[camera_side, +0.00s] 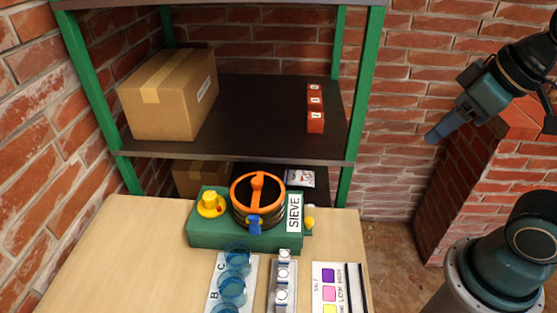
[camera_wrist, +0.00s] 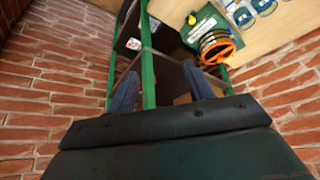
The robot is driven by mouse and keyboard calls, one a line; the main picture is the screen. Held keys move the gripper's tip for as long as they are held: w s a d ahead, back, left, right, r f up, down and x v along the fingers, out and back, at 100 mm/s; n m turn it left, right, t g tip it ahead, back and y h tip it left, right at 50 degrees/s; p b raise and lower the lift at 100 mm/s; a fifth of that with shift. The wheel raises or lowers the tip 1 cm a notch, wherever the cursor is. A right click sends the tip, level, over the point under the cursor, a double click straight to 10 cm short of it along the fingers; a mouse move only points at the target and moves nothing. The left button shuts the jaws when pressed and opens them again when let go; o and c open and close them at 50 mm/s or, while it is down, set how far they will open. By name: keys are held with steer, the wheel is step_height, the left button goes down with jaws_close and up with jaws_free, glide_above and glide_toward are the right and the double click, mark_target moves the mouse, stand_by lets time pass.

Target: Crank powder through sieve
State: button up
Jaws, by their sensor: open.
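The sieve machine is a green box (camera_side: 230,236) with a white SIEVE label, at the back of the wooden table. An orange-rimmed round sieve (camera_side: 244,182) with an orange bar and knob across its top sits on it. A yellow knob (camera_side: 211,203) is at its left and a blue part (camera_side: 254,224) at its front. The orange rim (camera_wrist: 217,46) also shows in the wrist view. I cannot make out powder. My gripper (camera_side: 434,135) is open and empty, high to the right of the table, well apart from the sieve; its two fingers (camera_wrist: 162,86) are spread in the wrist view.
Blue-rimmed clear cups (camera_side: 232,289) stand on a lettered strip in front of the machine. A rack of small containers (camera_side: 283,285) and a colour chart (camera_side: 337,288) lie beside them. The table's left is clear.

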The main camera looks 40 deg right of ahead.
steer(key=w+a+r+n+g, duration=0.1)
steer(key=w+a+r+n, duration=0.1)
steer(key=w+n, duration=0.25)
steer(key=w+a+r+n+g, duration=0.1)
steer(key=w+a+r+n, duration=0.15)
steer(key=w, duration=0.35)
steer(key=n+g, duration=0.4)
steer(key=n, duration=1.7)
glide_above(209, 195)
step_height(209, 195, down, 14)
steer(key=shift+r, duration=0.1)
steer(key=shift+f, duration=6.9)
steer(key=shift+c, duration=0.2)
steer(key=c, duration=0.9)
